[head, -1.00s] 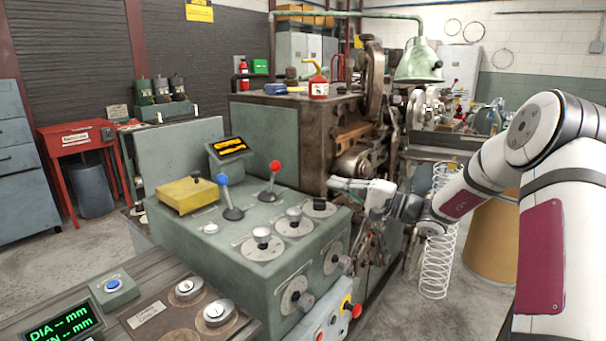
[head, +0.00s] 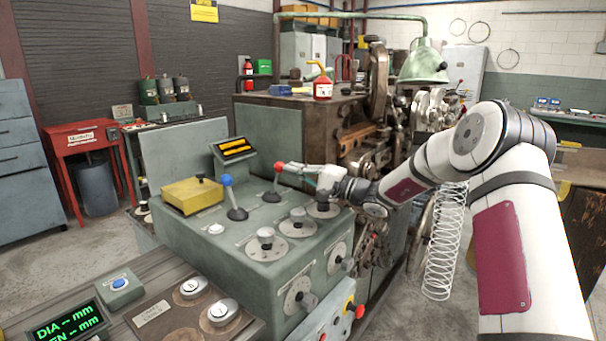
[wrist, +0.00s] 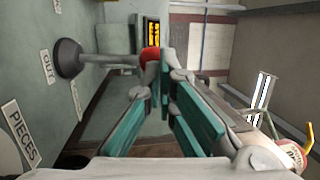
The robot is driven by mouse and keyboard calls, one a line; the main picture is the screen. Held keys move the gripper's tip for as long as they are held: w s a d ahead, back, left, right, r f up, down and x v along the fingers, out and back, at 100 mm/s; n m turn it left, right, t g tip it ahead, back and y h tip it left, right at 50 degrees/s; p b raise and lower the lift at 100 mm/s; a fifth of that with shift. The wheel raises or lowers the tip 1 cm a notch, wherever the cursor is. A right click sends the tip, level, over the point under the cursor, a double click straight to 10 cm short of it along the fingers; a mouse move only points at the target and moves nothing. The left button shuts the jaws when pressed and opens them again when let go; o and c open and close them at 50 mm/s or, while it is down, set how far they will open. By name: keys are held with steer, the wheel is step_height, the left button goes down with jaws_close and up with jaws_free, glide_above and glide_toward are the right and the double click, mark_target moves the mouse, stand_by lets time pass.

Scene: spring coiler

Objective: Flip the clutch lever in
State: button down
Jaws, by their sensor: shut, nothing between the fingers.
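The red-knobbed lever (head: 273,183) stands on top of the green control box, leaning toward its knob. In the wrist view its dark round boot (wrist: 67,58) is at left beside a label reading OUT, and part of the red knob (wrist: 149,55) shows at the fingertips. I take this as the clutch lever; no clutch label is readable. My gripper (head: 287,167) is shut and empty, with its tips right beside the red knob; in the wrist view its teal-padded fingers (wrist: 163,68) partly hide the knob. I cannot tell whether they touch.
A blue-knobbed lever (head: 233,198) stands left of the red one. A small yellow display (head: 235,148) rises behind. A yellow box (head: 192,194) sits at the left, and several dials, such as the near one (head: 266,239), lie in front. A red oil can (head: 322,86) stands on the machine.

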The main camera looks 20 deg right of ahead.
steer(key=shift+r, duration=0.1)
stand_by(0.3)
steer(key=shift+w+a+r+g+h, duration=0.25)
steer(key=shift+w+g+h, duration=0.05)
steer(key=w+a+r+g+h, duration=0.2)
steer(key=w, duration=0.1)
steer(key=shift+w+a+m+g+h, duration=0.25)
steer(key=shift+a+m+g+h, duration=0.05)
steer(key=shift+m+g+h, duration=0.1)
steer(key=shift+g, duration=0.3)
steer(key=shift+w+a+r+b, duration=0.1)
steer(key=shift+w+a+b, duration=0.55)
steer(key=shift+w, duration=0.2)
steer(key=shift+w+a+r+b, duration=0.1)
steer(key=shift+w+a+b, duration=0.45)
steer(key=shift+w, duration=0.3)
